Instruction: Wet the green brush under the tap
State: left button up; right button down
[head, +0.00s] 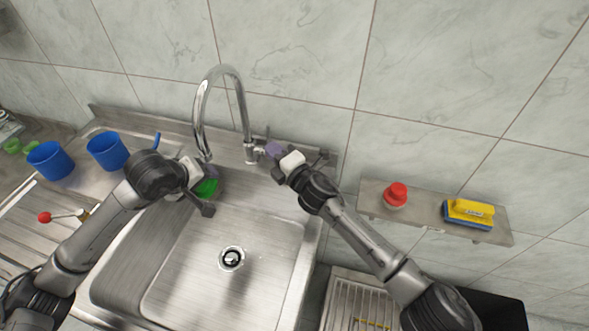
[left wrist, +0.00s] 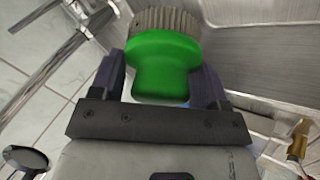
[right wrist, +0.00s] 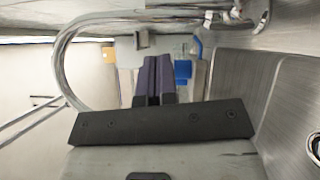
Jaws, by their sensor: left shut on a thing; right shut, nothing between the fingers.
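The green brush (head: 207,188) is in my left gripper (head: 209,186), above the back left part of the sink basin and near the tap's spout end. In the left wrist view the brush (left wrist: 163,62) shows its green handle between the fingers, bristles pointing away. The chrome tap (head: 201,110) arches over the back of the sink; I cannot make out any water stream. My right gripper (head: 272,149) is shut and empty, right beside the tap's lower body. In the right wrist view its fingers (right wrist: 154,80) are together, with the tap (right wrist: 68,60) curving behind.
The sink basin (head: 190,262) is clear around its drain (head: 231,258). Two blue cups (head: 50,160) (head: 107,150) stand at the left. A wall shelf (head: 425,219) at the right holds a red-topped object (head: 396,194) and a yellow-blue brush or sponge (head: 468,212).

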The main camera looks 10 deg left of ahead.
pick_arm(q)
jog(key=shift+d, duration=0.1)
pick_arm(e)
jog(key=v, duration=0.8)
jog(key=shift+d+r, duration=0.2)
jog(key=shift+r, duration=0.05)
jog(key=shift+s, duration=0.1)
pick_arm(q)
jog(key=s+a+b, duration=0.3)
jog(key=s+a, duration=0.2)
jog(key=a, duration=0.1)
jog(key=shift+a, duration=0.15)
pick_arm(e)
notch_tip(320, 180, down, 3)
jog(key=shift+f, duration=0.15)
pick_arm(q)
jog(key=shift+a, duration=0.1)
dwell(1.2)
jog(key=s+a+r, duration=0.1)
jog(key=a+r, duration=0.1)
jog(key=s+a+r+b, duration=0.1)
jog(key=s+r, duration=0.1)
jog(key=shift+a, duration=0.35)
pick_arm(e)
jog(key=shift+f, duration=0.55)
